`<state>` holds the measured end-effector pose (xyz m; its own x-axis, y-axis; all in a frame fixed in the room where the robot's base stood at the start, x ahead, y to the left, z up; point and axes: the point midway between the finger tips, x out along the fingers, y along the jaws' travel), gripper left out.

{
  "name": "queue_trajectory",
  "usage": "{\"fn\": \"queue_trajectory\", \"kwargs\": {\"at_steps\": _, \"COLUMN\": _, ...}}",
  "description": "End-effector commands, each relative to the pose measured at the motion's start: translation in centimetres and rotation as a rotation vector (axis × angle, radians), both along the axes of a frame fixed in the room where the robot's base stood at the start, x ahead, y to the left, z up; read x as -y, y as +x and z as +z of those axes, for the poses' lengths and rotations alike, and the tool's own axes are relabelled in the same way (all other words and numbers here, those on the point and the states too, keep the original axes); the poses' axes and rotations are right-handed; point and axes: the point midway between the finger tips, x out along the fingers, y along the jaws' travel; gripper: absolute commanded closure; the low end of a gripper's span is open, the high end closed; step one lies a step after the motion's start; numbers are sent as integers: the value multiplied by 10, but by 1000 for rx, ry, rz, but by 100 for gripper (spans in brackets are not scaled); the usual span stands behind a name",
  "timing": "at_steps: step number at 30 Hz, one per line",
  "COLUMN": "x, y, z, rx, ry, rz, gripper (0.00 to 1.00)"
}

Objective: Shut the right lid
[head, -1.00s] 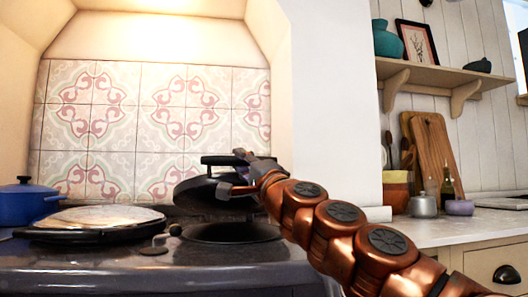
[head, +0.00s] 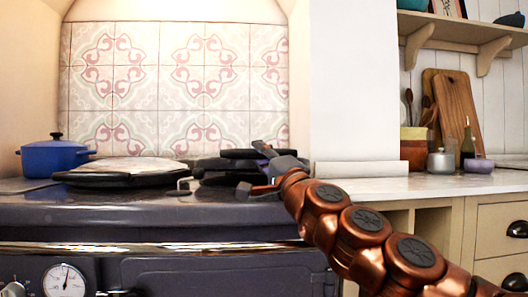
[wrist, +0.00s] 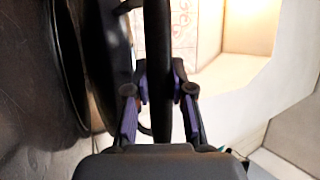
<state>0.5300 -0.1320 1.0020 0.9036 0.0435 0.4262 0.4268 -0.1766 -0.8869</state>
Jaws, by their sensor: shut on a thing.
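The right lid (head: 222,164) is a dark round cover on the right side of the range top. It lies low and almost flat over the right hotplate; I cannot tell whether it touches all round. My gripper (head: 264,172) is at the lid's right front, shut on its dark handle bar (head: 252,153). In the wrist view the handle (wrist: 158,60) runs between the two fingers of my gripper (wrist: 160,85), and the lid's dark disc (wrist: 108,60) is left of it. The hotplate is mostly hidden under the lid.
The left lid (head: 115,181) lies flat on the range, its pale top showing. A blue pot (head: 57,159) stands at the far left. The dark range front (head: 200,215) has a rail along it. A counter (head: 400,188) with jars and boards is at the right.

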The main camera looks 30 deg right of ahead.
Motion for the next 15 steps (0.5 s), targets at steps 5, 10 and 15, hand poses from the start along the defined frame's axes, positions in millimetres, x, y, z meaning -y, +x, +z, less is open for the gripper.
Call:
{"fn": "queue_trajectory", "kwargs": {"at_steps": 5, "x": 0, "y": 1, "z": -1, "rx": -2, "ry": 2, "rz": 0, "gripper": 100}}
{"fn": "queue_trajectory", "kwargs": {"at_steps": 10, "x": 0, "y": 1, "z": 0, "rx": -1, "ry": 2, "rz": 0, "gripper": 68}}
{"fn": "queue_trajectory", "kwargs": {"at_steps": 15, "x": 0, "y": 1, "z": 0, "rx": -1, "ry": 2, "rz": 0, "gripper": 51}}
